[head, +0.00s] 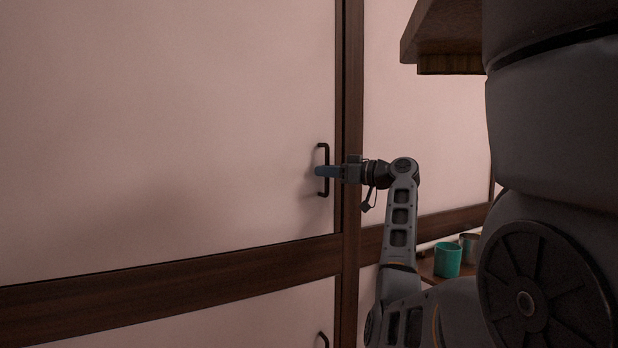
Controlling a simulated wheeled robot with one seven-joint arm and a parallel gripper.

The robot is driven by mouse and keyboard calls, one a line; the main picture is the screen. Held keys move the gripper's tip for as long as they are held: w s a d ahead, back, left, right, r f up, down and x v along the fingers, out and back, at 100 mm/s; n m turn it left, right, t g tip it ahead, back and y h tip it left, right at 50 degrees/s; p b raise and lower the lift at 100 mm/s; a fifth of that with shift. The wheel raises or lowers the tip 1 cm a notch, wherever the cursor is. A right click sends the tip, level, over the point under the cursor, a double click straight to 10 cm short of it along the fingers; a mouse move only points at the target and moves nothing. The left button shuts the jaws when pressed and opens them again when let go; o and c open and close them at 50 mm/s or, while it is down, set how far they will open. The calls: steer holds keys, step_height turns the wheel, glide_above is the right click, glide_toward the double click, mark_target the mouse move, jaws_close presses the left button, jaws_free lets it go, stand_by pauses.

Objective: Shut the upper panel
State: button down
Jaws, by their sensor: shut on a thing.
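The upper panel (170,130) is a large pale pink door that fills the left of the head view above a dark wooden rail. Its dark upright bar handle (323,187) is near its right edge. My gripper (324,171) comes in from the right and is shut on the middle of this handle. The panel stands beside a dark wooden post, and I cannot tell whether a gap is left between them. The fingertips hide the middle of the handle.
A dark post (350,110) runs upright right of the panel. A lower panel (220,320) with its own handle (323,340) is below the rail. A wooden shelf (440,40) juts out at upper right. A teal cup (447,260) stands at lower right.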

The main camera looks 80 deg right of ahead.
steer(key=shift+s+d, duration=0.4)
steer(key=shift+s, duration=0.1)
steer(key=c, duration=1.2)
jaws_free()
steer(key=v, duration=0.8)
steer(key=shift+b, duration=0.3)
